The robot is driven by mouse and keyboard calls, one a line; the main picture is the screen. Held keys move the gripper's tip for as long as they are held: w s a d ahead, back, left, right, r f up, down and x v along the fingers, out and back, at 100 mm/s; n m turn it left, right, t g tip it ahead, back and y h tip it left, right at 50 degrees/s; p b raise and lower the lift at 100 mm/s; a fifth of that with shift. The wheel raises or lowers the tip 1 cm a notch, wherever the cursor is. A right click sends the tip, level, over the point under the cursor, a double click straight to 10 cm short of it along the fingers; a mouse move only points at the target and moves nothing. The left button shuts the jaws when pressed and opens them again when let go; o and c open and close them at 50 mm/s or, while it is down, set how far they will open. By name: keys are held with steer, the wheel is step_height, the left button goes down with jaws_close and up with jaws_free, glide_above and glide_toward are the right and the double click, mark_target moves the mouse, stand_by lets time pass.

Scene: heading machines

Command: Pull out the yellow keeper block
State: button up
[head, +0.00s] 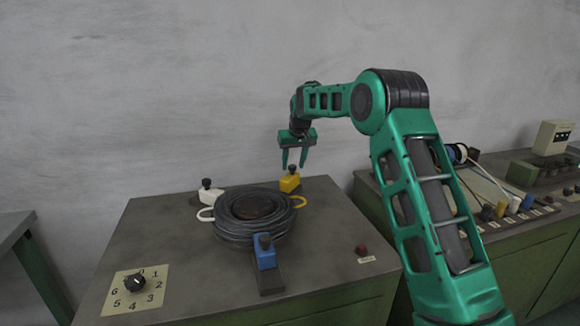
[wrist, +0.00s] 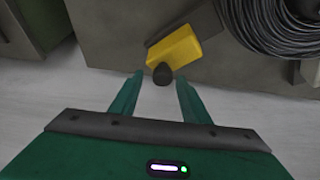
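The yellow keeper block (head: 289,183) sits on the grey table behind and right of a coil of dark wire (head: 253,216). It has a dark knob on top. In the wrist view the yellow block (wrist: 177,48) lies ahead of the fingertips, with its knob (wrist: 163,74) near the gap between them. My gripper (head: 293,168) points down just above the block, fingers apart and empty. In the wrist view my gripper (wrist: 158,78) shows both fingers spread, one on each side of the knob. I cannot tell the exact height gap.
A white block (head: 210,195) and a blue block (head: 265,252), each with a dark knob, stand around the coil. A numbered dial (head: 135,283) is at front left, a small red button (head: 361,250) at front right. Another bench (head: 540,225) stands right.

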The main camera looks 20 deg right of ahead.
steer(key=shift+r, duration=0.1)
steer(key=v, duration=1)
steer(key=shift+r, duration=0.25)
steer(key=s+d+m+g, duration=0.1)
steer(key=s+d, duration=0.4)
steer(key=s, duration=0.5)
steer(key=s+d+m+g+h, duration=0.1)
steer(key=s+d, duration=0.3)
steer(key=s, duration=0.6)
steer(key=s+d+m+g, duration=0.1)
steer(key=s+d, duration=0.4)
steer(key=s, duration=0.5)
steer(key=s+f+m, duration=0.1)
steer(key=s+f, duration=0.2)
steer(key=s, duration=0.7)
steer(key=s+a+f+m+g, duration=0.1)
steer(key=s+f, duration=0.2)
steer(key=s, duration=0.7)
steer(key=s+f+m+y, duration=0.1)
steer(key=s+f, duration=0.3)
steer(key=s, duration=0.7)
steer(key=shift+a+g, duration=0.15)
steer(key=shift+g, duration=0.15)
